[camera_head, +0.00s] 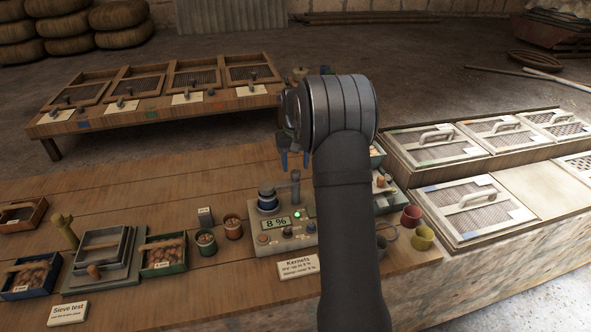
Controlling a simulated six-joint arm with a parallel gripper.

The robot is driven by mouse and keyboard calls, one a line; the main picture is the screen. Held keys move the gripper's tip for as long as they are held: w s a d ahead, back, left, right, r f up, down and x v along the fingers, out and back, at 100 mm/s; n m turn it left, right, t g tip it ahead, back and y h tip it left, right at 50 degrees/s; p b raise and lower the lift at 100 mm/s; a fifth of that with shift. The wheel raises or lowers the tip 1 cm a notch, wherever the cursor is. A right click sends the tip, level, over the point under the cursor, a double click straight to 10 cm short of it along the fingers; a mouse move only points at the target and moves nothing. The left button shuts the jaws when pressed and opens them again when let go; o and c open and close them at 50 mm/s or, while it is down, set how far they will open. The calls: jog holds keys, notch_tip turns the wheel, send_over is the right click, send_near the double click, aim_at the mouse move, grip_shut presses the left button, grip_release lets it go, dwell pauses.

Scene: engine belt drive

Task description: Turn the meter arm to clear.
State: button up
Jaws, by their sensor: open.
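The moisture meter (284,236) stands on the wooden bench. Its display reads "8 %" and a small green light is lit. Touch cannot be told. My own arm hides the right part of the meter.
A "Kernels" card (298,267) lies in front of the meter. Red (411,215) and yellow cups (423,238) stand right of my arm. Lidded boxes (470,208) fill the right side.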

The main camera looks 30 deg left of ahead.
jog(key=shift+f, duration=1.4)
grip_shut()
